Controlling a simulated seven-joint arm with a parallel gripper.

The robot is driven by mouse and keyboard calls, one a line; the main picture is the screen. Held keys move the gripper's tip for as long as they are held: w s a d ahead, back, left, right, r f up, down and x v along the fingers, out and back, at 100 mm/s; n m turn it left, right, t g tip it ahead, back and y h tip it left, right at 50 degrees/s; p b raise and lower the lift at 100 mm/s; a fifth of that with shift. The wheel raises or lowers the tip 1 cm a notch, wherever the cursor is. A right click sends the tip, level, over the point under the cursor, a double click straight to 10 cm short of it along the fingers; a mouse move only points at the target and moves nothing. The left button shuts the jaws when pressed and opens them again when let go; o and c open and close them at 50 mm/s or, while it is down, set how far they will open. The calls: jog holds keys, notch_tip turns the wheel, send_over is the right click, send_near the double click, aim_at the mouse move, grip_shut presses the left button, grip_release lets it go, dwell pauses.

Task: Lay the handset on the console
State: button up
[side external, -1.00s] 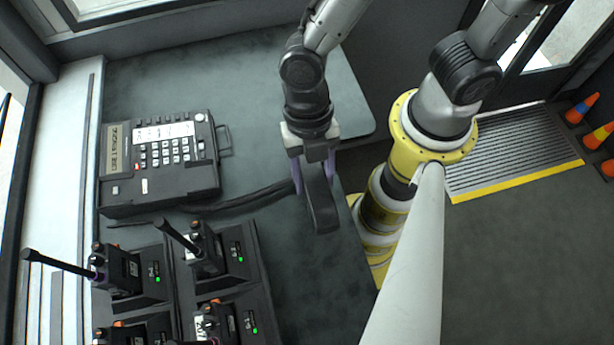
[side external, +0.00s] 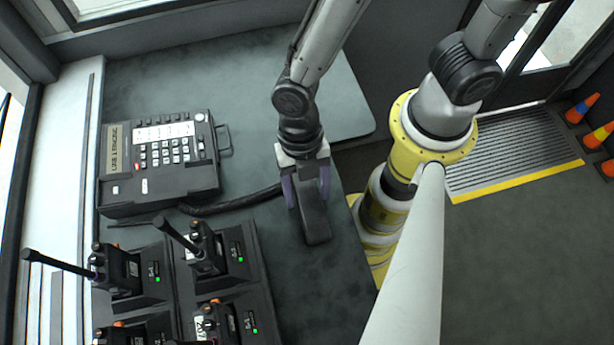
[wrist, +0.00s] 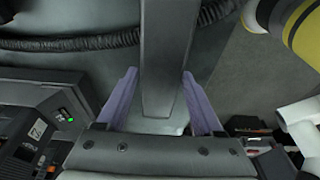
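The console (side external: 160,200) is a dark box with a keypad and a lit display at the left of the table in the side view. My gripper (side external: 305,190) is right of the console and points down, its purple fingers on either side of the dark, long handset (side external: 315,222). In the wrist view the handset (wrist: 166,60) runs between the two fingertips (wrist: 160,75), and my gripper is shut on it. A coiled cord (side external: 235,203) runs from the console toward the handset; it also shows in the wrist view (wrist: 70,43). I cannot tell the handset's height above the table.
Several radios stand in chargers (side external: 215,255) at the front left, with antennas sticking up. The table (side external: 240,90) is clear behind and right of the console. A small metal loop (side external: 224,140) juts from the console's right side. My yellow base stands right of the table.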

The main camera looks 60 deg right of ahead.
jog(key=shift+o, duration=0.7)
jog(key=w+d+r+m+t, duration=0.15)
jog(key=d+r+m, duration=0.25)
jog(key=r, duration=0.5)
jog(key=w+d+r+m+t, duration=0.1)
jog(key=w+d+r+m, duration=0.25)
jog(key=r, duration=0.55)
jog(key=s+d+r+m+t+h, duration=0.1)
jog(key=s+d+r+m+t, duration=0.1)
jog(key=d+m, duration=0.6)
jog(key=s+d+r+m+t+h, duration=0.1)
jog(key=d+r+m+t, duration=0.2)
jog(key=d+r+m, duration=0.2)
jog(key=d+m, duration=0.3)
jog(key=m, duration=0.3)
jog(key=shift+s+d+r, duration=0.15)
jog(key=shift+s+d, duration=0.05)
jog(key=shift+s, duration=0.15)
